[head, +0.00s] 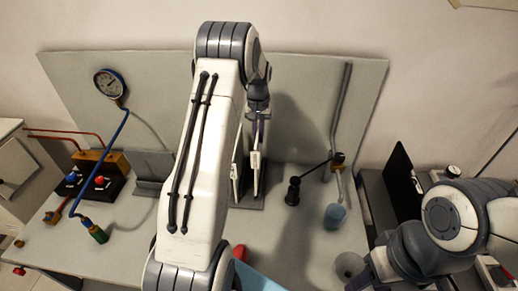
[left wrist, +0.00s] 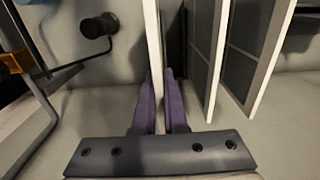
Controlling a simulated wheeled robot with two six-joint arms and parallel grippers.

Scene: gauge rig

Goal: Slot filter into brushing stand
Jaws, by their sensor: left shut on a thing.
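My left gripper (left wrist: 163,82) has its purple fingers closed on a thin, upright, white-edged filter (left wrist: 153,35) in the left wrist view. In the head view this gripper (head: 260,122) is above the brushing stand, partly hidden by my left arm. Two more upright white-edged panels with grey faces (left wrist: 204,60) stand to the right of the held filter in the left wrist view. The stand's dark base (head: 250,200) shows partly beside my arm in the head view. I cannot tell whether the held filter's lower edge is seated. My right gripper is mostly hidden at the lower right.
A gauge (head: 109,84) with a blue hose and a valve block (head: 98,182) are at the left. A grey back panel (head: 300,90) rises behind the table.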

